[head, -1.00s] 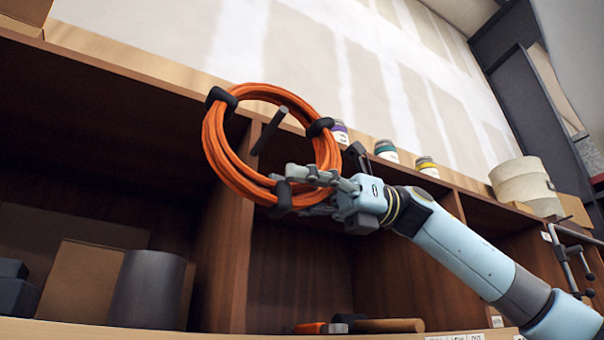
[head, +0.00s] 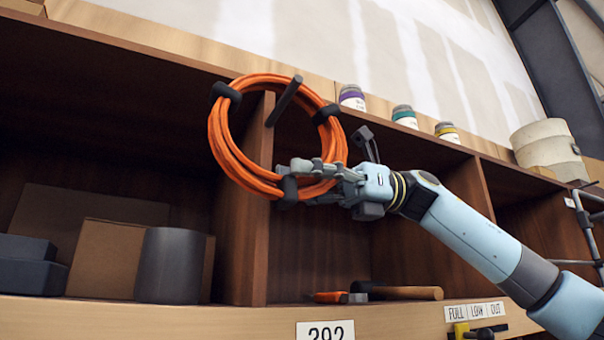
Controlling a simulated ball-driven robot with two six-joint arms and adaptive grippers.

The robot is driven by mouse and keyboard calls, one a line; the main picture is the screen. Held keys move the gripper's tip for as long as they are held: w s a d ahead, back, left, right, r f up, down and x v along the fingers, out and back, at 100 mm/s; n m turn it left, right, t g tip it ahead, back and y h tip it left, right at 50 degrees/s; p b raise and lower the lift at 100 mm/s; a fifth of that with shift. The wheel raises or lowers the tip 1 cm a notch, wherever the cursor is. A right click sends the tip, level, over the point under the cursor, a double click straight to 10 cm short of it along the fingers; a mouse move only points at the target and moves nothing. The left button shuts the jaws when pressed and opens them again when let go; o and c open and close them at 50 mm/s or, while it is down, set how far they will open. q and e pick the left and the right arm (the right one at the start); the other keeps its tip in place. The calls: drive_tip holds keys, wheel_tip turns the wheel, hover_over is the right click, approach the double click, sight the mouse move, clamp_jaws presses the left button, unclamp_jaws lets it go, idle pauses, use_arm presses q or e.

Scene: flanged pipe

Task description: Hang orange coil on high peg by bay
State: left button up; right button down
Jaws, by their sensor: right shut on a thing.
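The orange coil (head: 224,146) is a ring of cable bound with black straps. My right gripper (head: 300,178) is shut on its lower right part and holds it upright in front of the shelf. The dark peg (head: 284,101) sticks out at the top of the shelf divider. The peg shows within the upper part of the ring, its tip close to or overlapping the top strands. I cannot tell whether the coil touches it. The bay (head: 110,190) left of the divider holds boxes. My left gripper is not in view.
A dark grey cylinder (head: 171,265) and a brown box (head: 108,258) stand in the left bay. A hammer (head: 405,293) lies in the bay right of the divider. Jars (head: 404,116) and a beige drum (head: 549,148) stand on top.

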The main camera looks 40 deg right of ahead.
idle(0.3)
drive_tip(key=c, duration=0.7)
unclamp_jaws()
